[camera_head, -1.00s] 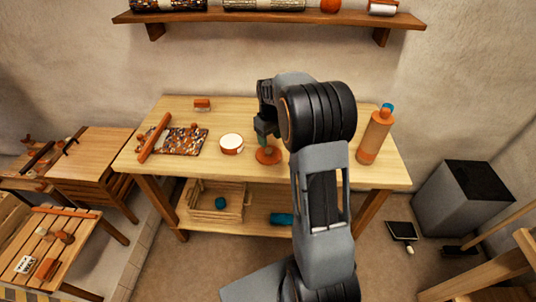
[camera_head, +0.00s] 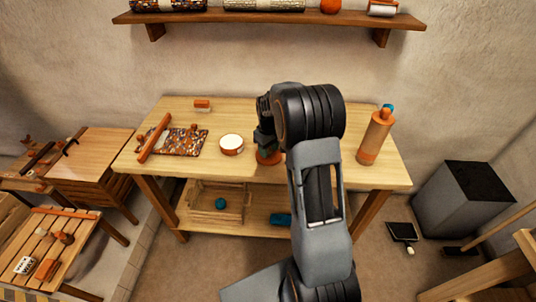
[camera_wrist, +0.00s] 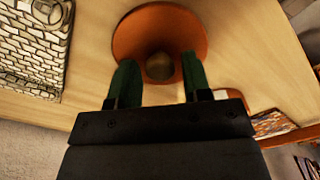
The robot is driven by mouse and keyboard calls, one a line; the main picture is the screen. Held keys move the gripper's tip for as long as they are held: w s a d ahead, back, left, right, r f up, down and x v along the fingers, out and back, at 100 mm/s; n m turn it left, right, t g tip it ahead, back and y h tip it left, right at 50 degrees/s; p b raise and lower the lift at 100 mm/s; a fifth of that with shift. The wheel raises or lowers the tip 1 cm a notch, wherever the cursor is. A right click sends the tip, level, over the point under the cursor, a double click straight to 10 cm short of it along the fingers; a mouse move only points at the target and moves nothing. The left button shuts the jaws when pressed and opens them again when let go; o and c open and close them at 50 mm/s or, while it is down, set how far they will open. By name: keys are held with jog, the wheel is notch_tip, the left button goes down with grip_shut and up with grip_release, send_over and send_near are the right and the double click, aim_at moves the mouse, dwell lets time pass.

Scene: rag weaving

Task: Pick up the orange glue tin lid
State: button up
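The orange glue tin lid (camera_head: 268,158) lies flat on the workbench, to the right of a white-topped tin (camera_head: 231,144). In the wrist view the lid is a round orange disc (camera_wrist: 133,34) with a darker brown knob (camera_wrist: 159,67) on it. My gripper (camera_head: 265,142) is low over the lid and hides part of it in the head view. In the wrist view my gripper (camera_wrist: 159,76) has its two green fingers apart, one on either side of the knob. I see a gap between the fingers and the knob; whether the fingertips touch the disc cannot be told.
Bare wood surrounds the lid. A wooden crate (camera_head: 216,213) stands on the lower shelf.

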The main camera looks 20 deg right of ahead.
jog(key=c, duration=0.7)
jog(key=shift+r, duration=0.1)
